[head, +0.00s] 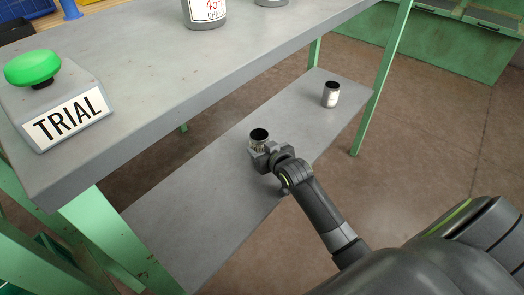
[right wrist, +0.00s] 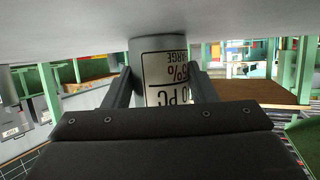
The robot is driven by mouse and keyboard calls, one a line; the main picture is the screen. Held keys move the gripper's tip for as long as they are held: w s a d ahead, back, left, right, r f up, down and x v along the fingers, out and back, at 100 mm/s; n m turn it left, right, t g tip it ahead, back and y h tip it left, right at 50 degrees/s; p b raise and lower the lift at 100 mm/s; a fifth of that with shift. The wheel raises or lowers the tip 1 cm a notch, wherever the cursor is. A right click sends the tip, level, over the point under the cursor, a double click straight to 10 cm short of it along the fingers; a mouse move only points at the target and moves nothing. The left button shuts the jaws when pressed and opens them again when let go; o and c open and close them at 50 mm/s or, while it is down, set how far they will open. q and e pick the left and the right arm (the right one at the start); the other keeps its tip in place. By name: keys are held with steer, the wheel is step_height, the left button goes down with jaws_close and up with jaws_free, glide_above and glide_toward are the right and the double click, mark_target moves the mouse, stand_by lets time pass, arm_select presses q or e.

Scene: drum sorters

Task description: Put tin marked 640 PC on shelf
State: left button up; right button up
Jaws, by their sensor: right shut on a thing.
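My right gripper (head: 263,149) is shut on a small grey tin (head: 258,135) with a dark top, over the lower grey shelf (head: 215,195). In the right wrist view, which is upside down, the tin (right wrist: 165,68) stands between the two fingers. Its white label shows upside down and partly reads "0 PC", with the front digits hidden by a finger. The tin's base meets or nearly meets the shelf surface; I cannot tell whether it bears its weight. My left gripper is not in view.
Another tin (head: 331,94) with a pale label stands at the shelf's far right end. The upper bench (head: 150,95) overhangs the shelf's left side, with a green button (head: 33,68), a TRIAL sign (head: 68,118) and a 45% tin (head: 205,12). A green leg (head: 382,80) stands right.

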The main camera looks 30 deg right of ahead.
steer(key=shift+r, duration=0.15)
steer(key=o, duration=1)
